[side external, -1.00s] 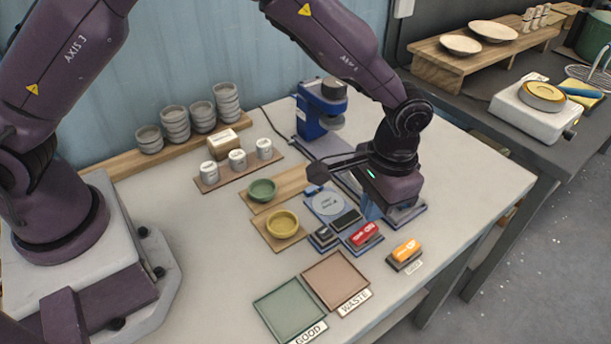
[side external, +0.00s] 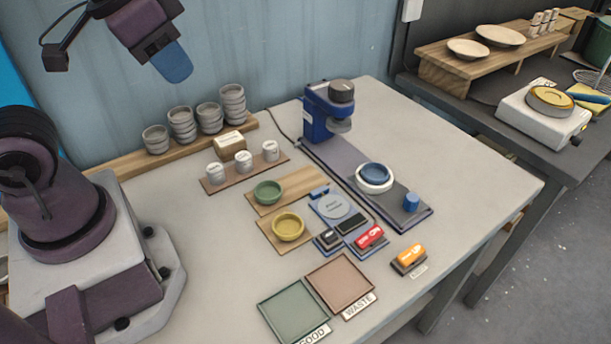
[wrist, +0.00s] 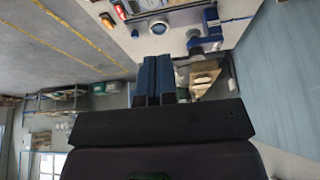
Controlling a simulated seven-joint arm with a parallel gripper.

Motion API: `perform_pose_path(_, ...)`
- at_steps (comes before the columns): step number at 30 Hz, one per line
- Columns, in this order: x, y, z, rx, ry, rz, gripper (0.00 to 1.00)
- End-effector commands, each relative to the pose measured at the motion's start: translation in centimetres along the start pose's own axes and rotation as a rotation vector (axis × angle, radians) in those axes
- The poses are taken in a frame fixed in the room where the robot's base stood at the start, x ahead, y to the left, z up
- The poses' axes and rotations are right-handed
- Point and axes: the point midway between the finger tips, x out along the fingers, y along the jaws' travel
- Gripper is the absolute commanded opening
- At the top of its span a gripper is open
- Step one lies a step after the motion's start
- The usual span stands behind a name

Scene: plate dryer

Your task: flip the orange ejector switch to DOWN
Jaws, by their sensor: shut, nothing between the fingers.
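The orange switch (side external: 409,256) sits on a small dark base near the front right of the table, with a small label in front of it. Which way its rocker is tipped is too small to tell. It also shows at the top left edge of the wrist view (wrist: 112,21). My gripper (side external: 178,72) is high above the back left of the table, far from the switch. Its blue fingers are shut and empty, and they also show together in the wrist view (wrist: 155,75).
A red switch (side external: 369,237) and a dark switch (side external: 328,239) stand left of the orange one. A blue press (side external: 325,115) has a track holding a white and blue round piece (side external: 374,177) and a blue knob (side external: 411,202). Green (side external: 292,308) and brown (side external: 340,283) trays lie in front.

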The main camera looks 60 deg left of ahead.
Motion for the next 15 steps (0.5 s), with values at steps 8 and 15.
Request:
perform_pose_path(8,-1.51,-0.83,-0.23,-0.039,0.074,-0.019,0.00)
perform_pose_path(15,-1.51,-0.79,-0.26,-0.038,0.074,-0.018,0.00)
